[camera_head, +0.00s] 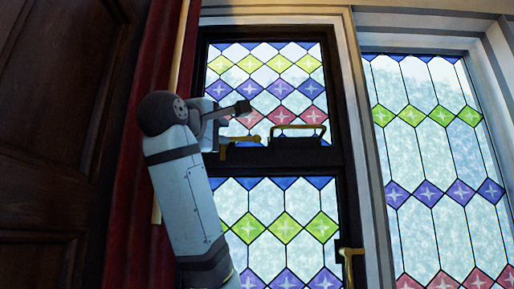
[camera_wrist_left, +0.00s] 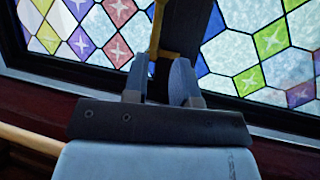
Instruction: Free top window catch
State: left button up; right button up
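The top window (camera_head: 266,80) has a dark frame with colored diamond panes. A brass catch (camera_head: 240,141) sits at the left end of the dark bar below it. My left gripper (camera_head: 236,109) is in front of the window's lower left, just above the catch in the picture. In the left wrist view its two fingers (camera_wrist_left: 160,76) stand apart, with no object clearly gripped. The brass catch (camera_wrist_left: 156,36) shows beyond the fingertips, in line with the gap between them. I cannot tell whether they touch. My right gripper is out of view.
A brass handle (camera_head: 298,133) is on the bar to the right of the catch. Another brass catch (camera_head: 349,262) is at the lower window's right side. A red curtain (camera_head: 150,70) and dark wood paneling (camera_head: 55,130) stand close on the left.

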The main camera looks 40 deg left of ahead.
aim_at(247, 139)
pick_arm(q)
jog(key=p+x, duration=0.4)
jog(key=x, duration=0.8)
jog(key=shift+p, duration=0.4)
jog(key=shift+w+a+r, duration=0.15)
jog(key=shift+w+r, duration=0.1)
jog(key=shift+w, duration=0.25)
jog(key=shift+w+a+f, duration=0.1)
jog(key=shift+w, duration=0.2)
grip_shut()
